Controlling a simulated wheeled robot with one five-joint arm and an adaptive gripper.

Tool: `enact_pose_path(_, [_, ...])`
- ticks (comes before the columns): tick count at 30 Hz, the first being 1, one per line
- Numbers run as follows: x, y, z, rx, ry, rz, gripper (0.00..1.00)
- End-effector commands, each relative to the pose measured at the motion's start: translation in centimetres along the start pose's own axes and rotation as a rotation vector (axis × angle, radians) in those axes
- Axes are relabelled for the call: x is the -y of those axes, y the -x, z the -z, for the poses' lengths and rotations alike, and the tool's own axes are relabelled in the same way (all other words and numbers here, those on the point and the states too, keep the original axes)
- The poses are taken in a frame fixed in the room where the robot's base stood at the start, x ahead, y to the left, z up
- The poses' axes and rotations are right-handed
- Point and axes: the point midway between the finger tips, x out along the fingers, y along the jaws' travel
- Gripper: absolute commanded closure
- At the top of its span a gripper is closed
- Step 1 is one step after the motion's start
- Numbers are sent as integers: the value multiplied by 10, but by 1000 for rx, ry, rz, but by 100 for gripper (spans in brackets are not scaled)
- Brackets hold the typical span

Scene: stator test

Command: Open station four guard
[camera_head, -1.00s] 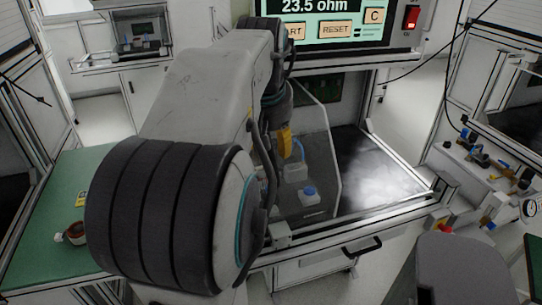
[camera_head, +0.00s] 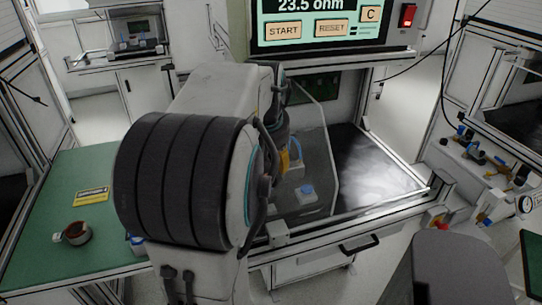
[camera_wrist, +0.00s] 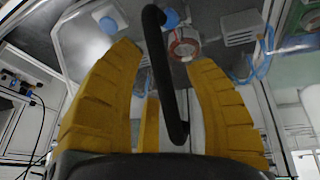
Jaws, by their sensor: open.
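The test station with the 23.5 ohm display (camera_head: 318,22) is in the middle of the head view. Its guard (camera_head: 325,165) shows as a clear panel with a pale edge. In the head view, my arm hides most of the gripper; only a bit of yellow shows.
A green bench (camera_head: 50,235) at left holds a copper-coloured ring part (camera_head: 76,232) and a yellow label (camera_head: 91,196). A black handle (camera_head: 360,246) is on the station's lower front. Fittings (camera_head: 480,155) stand on the right bench. The station's dark floor (camera_head: 370,165) looks clear.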

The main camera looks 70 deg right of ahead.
Motion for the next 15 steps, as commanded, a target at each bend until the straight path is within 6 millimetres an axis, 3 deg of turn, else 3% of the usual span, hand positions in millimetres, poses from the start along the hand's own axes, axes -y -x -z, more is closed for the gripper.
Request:
enact_pose_path(4, [0,0,0,0,0,0,49])
enact_pose_path(15, [0,0,0,0,0,0,82])
